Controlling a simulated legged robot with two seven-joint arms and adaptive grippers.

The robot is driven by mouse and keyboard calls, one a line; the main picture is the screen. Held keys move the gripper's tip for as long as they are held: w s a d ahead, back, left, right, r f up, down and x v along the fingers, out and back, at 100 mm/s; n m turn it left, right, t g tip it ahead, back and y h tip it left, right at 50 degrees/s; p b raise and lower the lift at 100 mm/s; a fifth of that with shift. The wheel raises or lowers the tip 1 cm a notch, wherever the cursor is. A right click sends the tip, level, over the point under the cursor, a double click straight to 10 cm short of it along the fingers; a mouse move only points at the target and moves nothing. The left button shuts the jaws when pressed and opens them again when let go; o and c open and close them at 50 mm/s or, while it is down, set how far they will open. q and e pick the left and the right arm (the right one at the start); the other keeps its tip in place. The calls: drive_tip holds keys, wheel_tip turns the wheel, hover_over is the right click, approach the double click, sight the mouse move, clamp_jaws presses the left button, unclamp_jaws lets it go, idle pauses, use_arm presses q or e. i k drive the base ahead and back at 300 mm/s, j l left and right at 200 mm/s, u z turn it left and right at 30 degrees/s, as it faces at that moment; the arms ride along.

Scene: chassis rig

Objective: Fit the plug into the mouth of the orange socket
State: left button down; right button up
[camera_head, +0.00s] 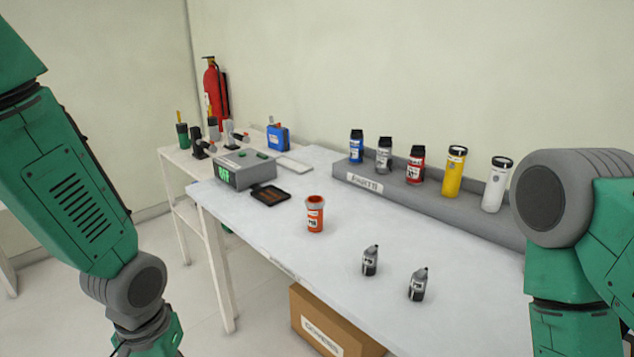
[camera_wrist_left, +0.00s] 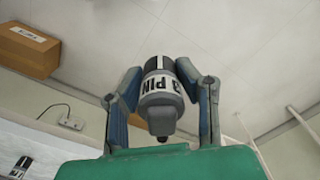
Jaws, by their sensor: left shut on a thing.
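The orange socket (camera_head: 315,216) stands upright on the white table in the head view, its mouth facing up and a white label on its side. In the left wrist view my left gripper (camera_wrist_left: 162,92) is shut on a dark grey plug (camera_wrist_left: 160,108) with a white band reading "PIN"; the character before it is hard to read. The gripper is away from the socket, with floor behind it, and lies outside the head view. Two similar dark plugs, one left (camera_head: 370,261) and one right (camera_head: 418,285), stand on the table. My right gripper is out of view.
The white table (camera_head: 285,245) is clear around the socket. A grey parts rack (camera_head: 400,186) holds several coloured cylinders at the back. A grey box with a green display (camera_head: 245,171) and a dark tray (camera_head: 270,195) lie left. A cardboard box (camera_head: 330,327) sits below.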

sight(315, 209)
drive_tip(key=k, duration=0.2)
drive_tip(key=i+j, duration=0.2)
drive_tip(key=j, duration=0.15)
drive_tip(key=i+j+z, duration=0.1)
drive_tip(key=i+j, duration=0.35)
drive_tip(key=j, duration=0.2)
drive_tip(key=i+j+z, duration=0.1)
drive_tip(key=j, duration=0.3)
drive_tip(key=z, duration=0.4)
drive_tip(key=i+z, duration=0.1)
drive_tip(key=z, duration=0.7)
drive_tip(key=i+j+z, duration=0.1)
drive_tip(key=z, duration=0.3)
drive_tip(key=i+z, duration=0.15)
drive_tip(key=i, duration=0.75)
